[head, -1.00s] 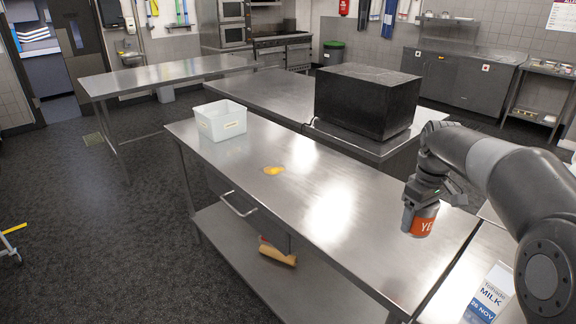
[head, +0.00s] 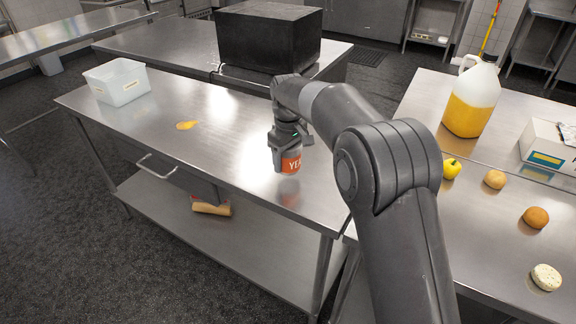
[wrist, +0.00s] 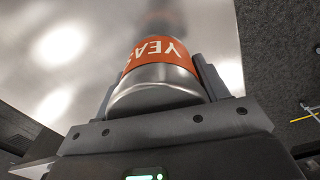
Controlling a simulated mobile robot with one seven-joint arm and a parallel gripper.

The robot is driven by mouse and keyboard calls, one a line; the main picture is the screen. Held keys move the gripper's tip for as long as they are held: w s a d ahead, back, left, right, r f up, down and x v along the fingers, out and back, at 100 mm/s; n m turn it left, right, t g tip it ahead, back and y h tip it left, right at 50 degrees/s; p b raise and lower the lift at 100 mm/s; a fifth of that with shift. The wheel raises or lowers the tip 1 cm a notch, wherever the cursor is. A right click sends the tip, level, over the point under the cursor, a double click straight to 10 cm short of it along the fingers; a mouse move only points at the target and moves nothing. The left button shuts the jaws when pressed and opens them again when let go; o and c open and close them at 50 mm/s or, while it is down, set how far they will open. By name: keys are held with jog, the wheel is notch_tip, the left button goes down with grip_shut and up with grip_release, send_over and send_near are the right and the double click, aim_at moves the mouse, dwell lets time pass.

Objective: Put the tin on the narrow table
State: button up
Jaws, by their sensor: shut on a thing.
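The tin (head: 291,163) is a small silver can with an orange label reading "YEA…". My gripper (head: 288,146) is shut around it and holds it upright over the right part of a long steel table (head: 235,115). A blurred reflection lies on the steel below the tin, with a small gap that I cannot measure. In the wrist view the tin (wrist: 158,80) sits between both fingers, its orange label and shiny end showing. Another long, slim steel table (head: 60,38) stands at the upper left; I cannot tell which table is the narrow one.
A black box (head: 268,38) stands behind. Steel around the tin is clear.

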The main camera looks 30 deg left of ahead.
aim_at(288, 166)
jog(key=shift+f, duration=1.65)
jog(key=shift+f, duration=0.15)
jog(key=o, duration=1.2)
jog(key=shift+c, duration=0.2)
notch_tip(288, 166, up, 12)
jog(key=shift+r, duration=0.2)
jog(key=shift+d, duration=0.1)
